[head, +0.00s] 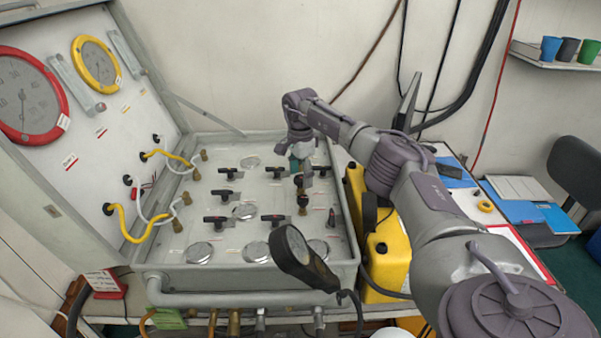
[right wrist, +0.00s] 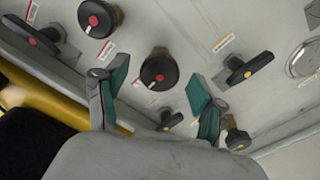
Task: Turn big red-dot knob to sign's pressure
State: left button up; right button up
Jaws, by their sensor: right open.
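In the right wrist view a round black knob with a red dot (right wrist: 159,73) sits on the pale panel, between the two green-padded fingers of my right gripper (right wrist: 156,88). The fingers are open, with a gap on both sides of the knob; I cannot tell how far above it they are. A second round red-dot knob (right wrist: 92,19) is higher up in that view. In the head view my right gripper (head: 301,161) points down at the panel's back right part and hides the knob. A red sign with a white top (head: 105,282) stands at lower left, its text unreadable. My left gripper is out of view.
The panel box (head: 160,262) holds several black levers and round gauges. A red-ringed gauge (head: 28,97) and a yellow-ringed gauge (head: 96,63) are on the raised lid. A black gauge (head: 302,255) stands at the box's front. Yellow cases (head: 388,250) stand close on the right.

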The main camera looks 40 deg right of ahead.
jog(key=shift+f, duration=0.3)
jog(key=c, duration=1.1)
jog(key=shift+c, duration=0.2)
